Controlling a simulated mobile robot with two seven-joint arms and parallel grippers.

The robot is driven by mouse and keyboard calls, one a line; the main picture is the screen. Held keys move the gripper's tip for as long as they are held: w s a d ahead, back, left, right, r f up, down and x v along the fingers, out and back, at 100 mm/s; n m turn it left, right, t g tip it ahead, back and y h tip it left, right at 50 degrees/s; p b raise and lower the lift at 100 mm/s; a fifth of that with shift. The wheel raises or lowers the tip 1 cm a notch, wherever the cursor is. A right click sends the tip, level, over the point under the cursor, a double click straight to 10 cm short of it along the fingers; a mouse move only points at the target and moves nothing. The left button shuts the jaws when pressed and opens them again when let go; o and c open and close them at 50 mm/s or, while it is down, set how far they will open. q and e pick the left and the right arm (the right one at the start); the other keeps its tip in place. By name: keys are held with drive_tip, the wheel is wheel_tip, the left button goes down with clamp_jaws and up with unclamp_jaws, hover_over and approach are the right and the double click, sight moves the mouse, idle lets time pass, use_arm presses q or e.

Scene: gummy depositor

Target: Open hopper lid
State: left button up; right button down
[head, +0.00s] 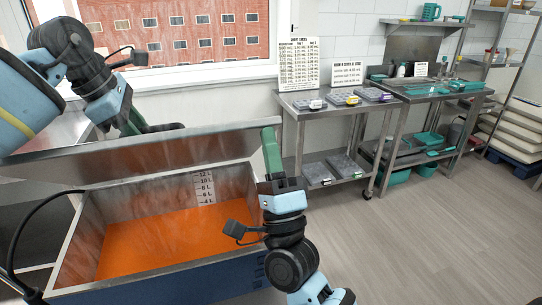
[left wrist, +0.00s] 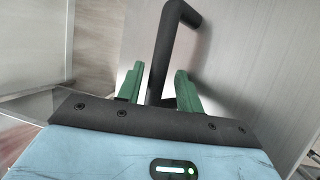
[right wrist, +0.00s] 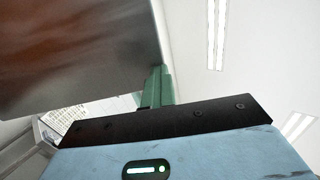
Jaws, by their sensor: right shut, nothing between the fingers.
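The hopper (head: 75,240) is an open steel box with orange liquid (head: 180,235) inside and a litre scale on its far wall. Its lid (head: 120,160) is a grey metal panel, raised and tilted along the far side. The lid fills the upper left of the right wrist view (right wrist: 75,55). My left gripper (head: 158,128) is behind the lid. In the left wrist view its green fingers (left wrist: 158,85) stand apart on either side of a black bar handle (left wrist: 165,55). My right gripper (head: 269,140) is shut and empty at the lid's right end; contact is unclear.
A steel table with grey trays (head: 345,97) and a second table with teal items (head: 455,88) stand at the back right. A window is behind the hopper. The floor (head: 440,220) at the right is clear. A black cable (head: 25,225) curves at the left.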

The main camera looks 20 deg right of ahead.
use_arm(q)
drive_tip(key=shift+d+r, duration=0.1)
drive_tip(key=shift+r, duration=0.15)
drive_tip(key=shift+r, duration=0.1)
drive_tip(key=shift+s+r, duration=0.1)
drive_tip(key=shift+r, duration=0.2)
drive_tip(key=v, duration=1.1)
